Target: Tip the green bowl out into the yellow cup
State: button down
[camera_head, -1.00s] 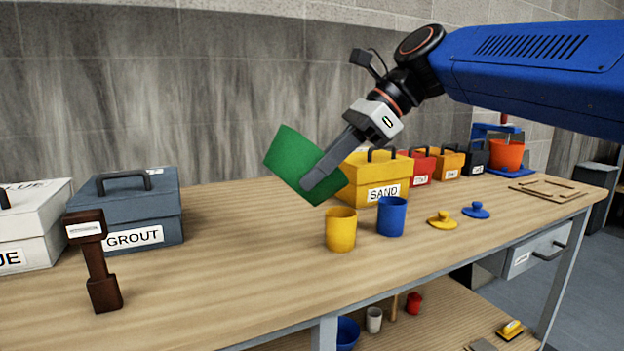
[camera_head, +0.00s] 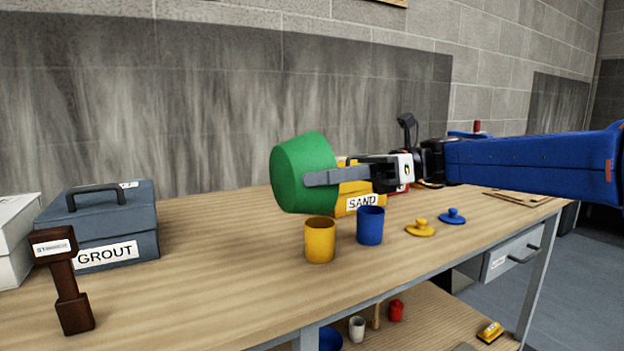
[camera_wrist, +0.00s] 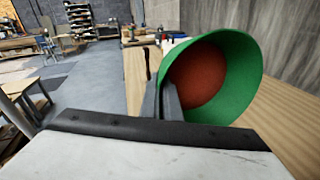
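My gripper (camera_head: 322,178) is shut on the side wall of the green bowl (camera_head: 300,165), with one finger showing along the outside. The bowl is in the air above the yellow cup (camera_head: 320,241) and slightly to its left, apart from it. The bowl is strongly tilted. Its mouth is turned from the head camera, but the wrist view shows into the bowl (camera_wrist: 240,85), where a reddish-brown mass (camera_wrist: 197,77) lies. The yellow cup stands upright on the bench; its contents cannot be made out.
A blue cup (camera_head: 370,227) stands right beside the yellow cup. Yellow (camera_head: 421,229) and blue (camera_head: 453,216) lids lie to the right. The yellow SAND box (camera_head: 345,203) is behind, the GROUT box (camera_head: 118,225) and a dark brown stand (camera_head: 68,285) left. Bench between them is clear.

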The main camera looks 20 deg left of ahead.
jog(key=shift+w+d+f+m+g+y, duration=0.1)
jog(key=shift+w+d+m+g+y, duration=0.25)
jog(key=shift+w+d+g+y, duration=0.5)
jog(key=shift+w+d+m+g+y, duration=0.35)
jog(key=shift+w+y, duration=0.3)
jog(key=shift+y, duration=0.6)
jog(key=shift+d, duration=0.1)
jog(key=s+a+t+h, duration=0.1)
jog(key=s+a+n+t+h, duration=0.1)
jog(key=h, duration=0.1)
jog(key=s+a+h, duration=0.1)
jog(key=shift+s+r+n+t+h, duration=0.25)
jog(key=shift+n+t+h, duration=0.05)
jog(key=shift+t, duration=0.1)
jog(key=shift+s+a+f+n+t+h, duration=0.1)
jog(key=shift+s+a+n+t+h, duration=0.45)
jog(key=shift+t+h, duration=1.4)
jog(key=shift+s+a+f+n+t+h, duration=0.2)
jog(key=shift+s+a+t+h, duration=0.55)
jog(key=shift+t+h, duration=1.15)
jog(key=shift+s+a+f+n+t+h, duration=0.1)
jog(key=shift+s+a+n+t+h, duration=0.5)
jog(key=shift+t+h, duration=1.3)
jog(key=shift+s+d+r, duration=0.1)
jog(key=shift+d, duration=0.05)
